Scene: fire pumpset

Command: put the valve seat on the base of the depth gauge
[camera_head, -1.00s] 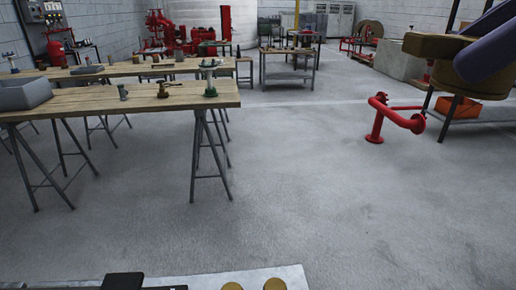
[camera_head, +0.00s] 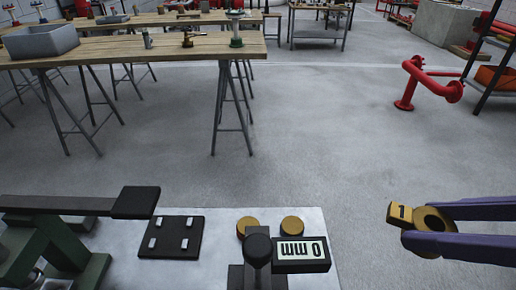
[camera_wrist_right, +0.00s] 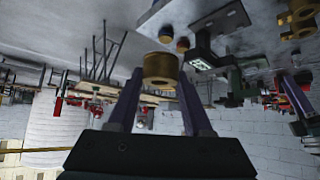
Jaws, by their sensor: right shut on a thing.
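The valve seat, a brass ring with a small tag marked 1 (camera_head: 435,219), is held between the purple fingers of my right gripper (camera_head: 428,230) at the lower right. In the right wrist view the ring (camera_wrist_right: 160,67) sits between the fingertips. The depth gauge (camera_head: 301,254), dark with a "0 mm" display and a round black knob, stands on a pale bench top at the bottom centre. Its base is mostly hidden below the display and cut off by the frame edge. The held ring is to the right of the gauge, apart from it.
Open floor lies beyond, with a wooden table (camera_head: 120,47) and red pipe (camera_head: 412,82).

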